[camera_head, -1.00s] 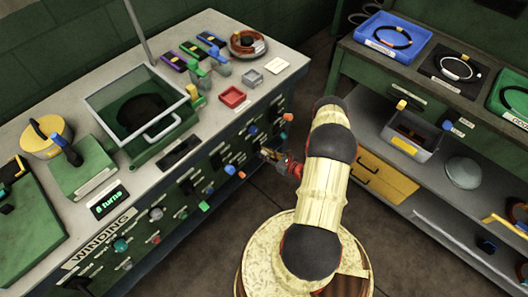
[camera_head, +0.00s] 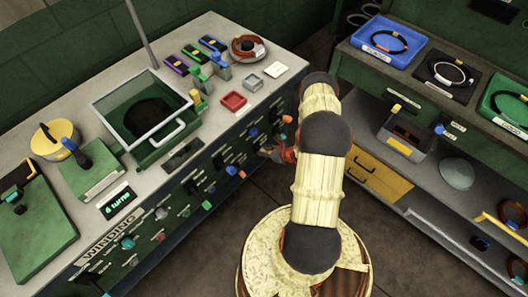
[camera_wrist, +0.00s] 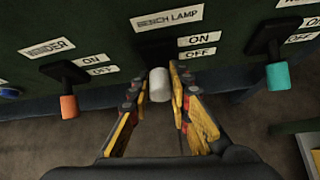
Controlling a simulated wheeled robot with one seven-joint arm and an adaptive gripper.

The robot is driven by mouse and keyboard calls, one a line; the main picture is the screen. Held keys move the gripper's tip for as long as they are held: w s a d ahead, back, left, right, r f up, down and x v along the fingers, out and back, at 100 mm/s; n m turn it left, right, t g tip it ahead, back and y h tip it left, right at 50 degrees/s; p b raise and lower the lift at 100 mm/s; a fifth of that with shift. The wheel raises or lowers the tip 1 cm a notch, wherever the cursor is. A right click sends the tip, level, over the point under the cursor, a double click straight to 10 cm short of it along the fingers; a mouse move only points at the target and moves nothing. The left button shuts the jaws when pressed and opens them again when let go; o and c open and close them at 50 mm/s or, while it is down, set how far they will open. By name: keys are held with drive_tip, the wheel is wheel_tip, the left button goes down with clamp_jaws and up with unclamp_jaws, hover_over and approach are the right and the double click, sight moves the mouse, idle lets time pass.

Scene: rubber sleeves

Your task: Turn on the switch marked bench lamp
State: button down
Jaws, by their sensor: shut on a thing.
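The bench lamp switch is a lever with a white tip (camera_wrist: 159,86) on the dark green panel, under a label reading BENCH LAMP (camera_wrist: 168,18) in the wrist view. ON is printed above OFF beside it. My gripper (camera_wrist: 160,82) is shut on the white tip, one yellow-and-black finger on each side. The lever's stem is mostly in shadow, so its exact angle is hard to tell. In the head view my gripper (camera_head: 270,151) is at the bench's front panel, partly hidden by my arm.
An orange-tipped switch (camera_wrist: 69,107) is left of my gripper and a teal-tipped one (camera_wrist: 278,77) right, both with levers hanging low. Several other switches line the panel. A shelf unit with a yellow drawer (camera_head: 379,179) stands to the right, with open floor between.

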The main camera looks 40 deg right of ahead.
drive_tip(key=c, duration=1.6)
unclamp_jaws()
drive_tip(key=shift+c, duration=0.2)
drive_tip(key=v, duration=1.2)
